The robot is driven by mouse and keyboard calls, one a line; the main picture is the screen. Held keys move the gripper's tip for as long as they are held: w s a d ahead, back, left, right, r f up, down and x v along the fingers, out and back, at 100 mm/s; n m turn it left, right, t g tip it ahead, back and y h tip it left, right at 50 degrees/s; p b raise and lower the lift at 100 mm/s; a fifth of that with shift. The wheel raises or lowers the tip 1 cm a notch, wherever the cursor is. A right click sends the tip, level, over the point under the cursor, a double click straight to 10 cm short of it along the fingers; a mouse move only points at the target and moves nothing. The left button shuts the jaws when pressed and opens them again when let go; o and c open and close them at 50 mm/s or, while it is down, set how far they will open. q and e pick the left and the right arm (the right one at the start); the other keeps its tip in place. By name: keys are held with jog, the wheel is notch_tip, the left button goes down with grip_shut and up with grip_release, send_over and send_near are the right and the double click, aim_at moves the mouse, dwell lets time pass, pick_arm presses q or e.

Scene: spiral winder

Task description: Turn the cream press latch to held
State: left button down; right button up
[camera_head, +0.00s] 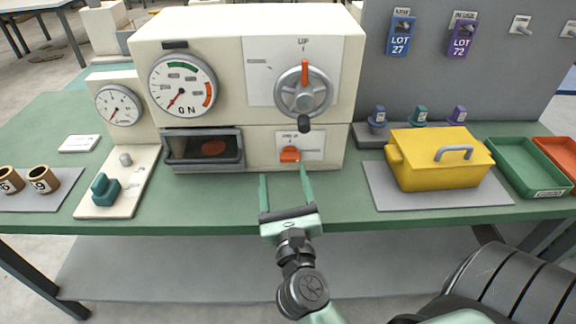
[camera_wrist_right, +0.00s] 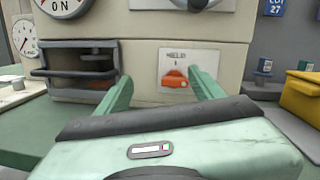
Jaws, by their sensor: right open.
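The cream press (camera_head: 249,60) stands at the back of the green table. Its latch is a small orange knob (camera_head: 290,155) on a white plate low on the front face, under a small label. The same orange latch shows in the right wrist view (camera_wrist_right: 175,79), with a label above it that seems to read HELD. My right gripper (camera_head: 285,176) is open and empty in front of the press, its two fingers on either side of the latch and seemingly short of it. In the wrist view the fingers (camera_wrist_right: 165,92) frame the latch. My left gripper is not in view.
A round handwheel (camera_head: 303,92) with an orange pointer and dark knob sits above the latch. A dark-framed slot (camera_head: 203,150) is left of it. A yellow lidded box (camera_head: 440,160) stands right on a grey mat. A teal lever (camera_head: 105,188) is left.

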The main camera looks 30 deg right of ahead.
aim_at(290, 161)
jog(key=f+m+g, duration=0.1)
jog(key=d+f+m+g, duration=0.1)
jog(key=m, duration=0.1)
jog(key=shift+s+d+f+h, duration=0.15)
jog(key=shift+s+d+h, duration=0.05)
jog(key=shift+h, duration=0.1)
jog(key=shift+w+d, duration=0.2)
jog(key=shift+d, duration=0.05)
jog(key=p+x, duration=0.2)
jog(key=x, duration=0.5)
jog(key=shift+d+f, duration=0.1)
jog(key=shift+c, duration=0.4)
